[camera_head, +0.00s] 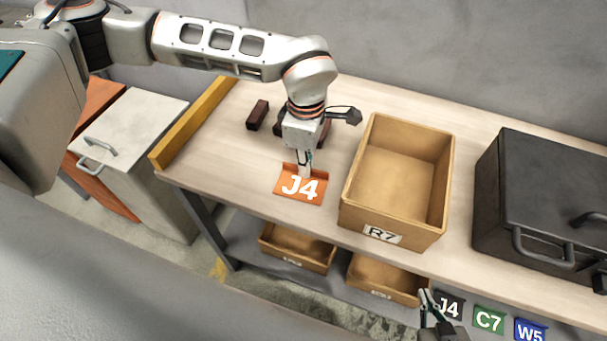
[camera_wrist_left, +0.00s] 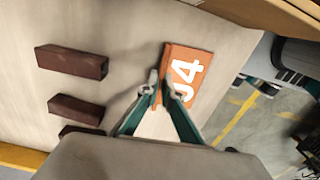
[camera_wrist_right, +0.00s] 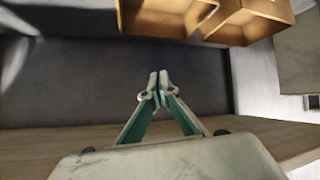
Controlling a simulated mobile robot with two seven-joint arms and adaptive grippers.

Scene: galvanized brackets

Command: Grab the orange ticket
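The orange ticket (camera_head: 300,188), marked J4 in white, lies on the workbench near its front edge, with a raised lip along its back. It also shows in the left wrist view (camera_wrist_left: 190,80). My left gripper (camera_head: 305,172) points down at this lip. In the left wrist view its fingertips (camera_wrist_left: 162,86) are close together, one on each side of the lip, and look shut on it. My right gripper (camera_head: 428,293) is low in front of the bench; its fingertips (camera_wrist_right: 158,84) meet with nothing between them.
A wooden box (camera_head: 350,205) marked R7 stands right of the ticket, and a dark case (camera_head: 540,190) beyond it. Dark brown blocks (camera_wrist_left: 72,61) lie behind left. Lower bins (camera_head: 297,248) sit under the bench. Dark J4, green C7 (camera_head: 489,320) and blue W5 tags are at lower right.

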